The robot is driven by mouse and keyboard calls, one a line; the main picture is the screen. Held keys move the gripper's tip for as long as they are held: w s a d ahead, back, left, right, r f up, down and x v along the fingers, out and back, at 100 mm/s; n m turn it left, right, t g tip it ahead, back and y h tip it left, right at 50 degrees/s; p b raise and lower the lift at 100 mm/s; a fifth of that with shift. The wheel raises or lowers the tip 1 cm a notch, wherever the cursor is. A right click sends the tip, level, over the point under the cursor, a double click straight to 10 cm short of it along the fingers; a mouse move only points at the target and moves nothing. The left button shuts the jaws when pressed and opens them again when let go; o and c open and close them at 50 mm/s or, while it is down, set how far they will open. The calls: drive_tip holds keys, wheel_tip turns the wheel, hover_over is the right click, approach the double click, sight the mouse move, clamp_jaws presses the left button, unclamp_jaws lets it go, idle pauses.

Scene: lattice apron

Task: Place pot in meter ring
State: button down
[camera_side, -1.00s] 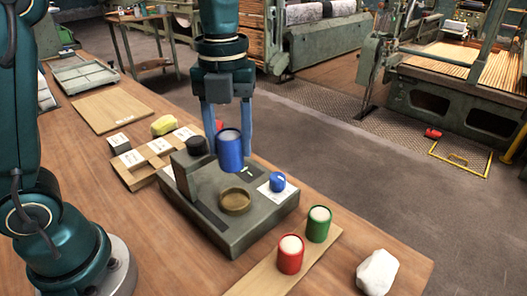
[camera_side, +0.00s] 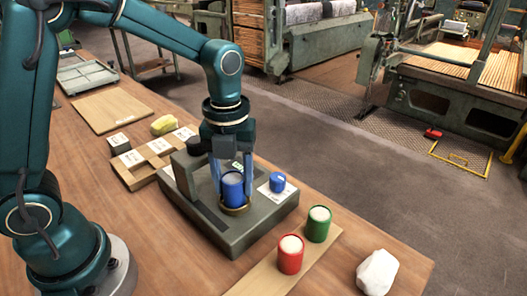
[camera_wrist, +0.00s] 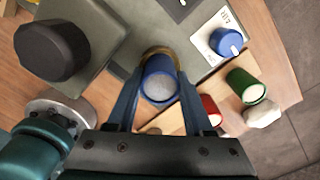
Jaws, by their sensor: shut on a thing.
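A blue pot (camera_side: 232,186) with a pale top stands upright at the brass meter ring (camera_side: 236,210) on the grey meter (camera_side: 228,237). It looks seated in or just on the ring; I cannot tell its exact depth. My gripper (camera_side: 231,198) points down with a finger on either side of the pot, shut on it. In the wrist view the blue pot (camera_wrist: 159,80) is between my fingertips (camera_wrist: 158,84), and part of the ring (camera_wrist: 158,51) shows behind it.
A red pot (camera_side: 290,256) and a green pot (camera_side: 318,225) stand on a wooden strip at the front. A white lump (camera_side: 377,272) lies to the right. The meter's dark knob (camera_side: 195,145) rises behind my gripper.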

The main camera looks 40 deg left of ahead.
drive_tip(key=shift+c, duration=1.4)
unclamp_jaws()
drive_tip(key=shift+f, duration=0.1)
wheel_tip(320, 180, up, 12)
drive_tip(key=n+t, duration=0.3)
drive_tip(key=n, duration=1)
approach(233, 177)
drive_tip(key=s+a+r, duration=0.1)
drive_tip(key=s+r, duration=0.1)
drive_tip(key=s, duration=0.1)
drive_tip(key=s+a+f+n+t, duration=0.1)
drive_tip(key=s+f+n, duration=0.3)
drive_tip(key=n, duration=1.1)
drive_tip(key=shift+s+a+f+t, duration=0.2)
drive_tip(key=shift+s+f+t, duration=0.2)
drive_tip(key=shift+s+t, duration=0.3)
drive_tip(key=shift+w, duration=0.1)
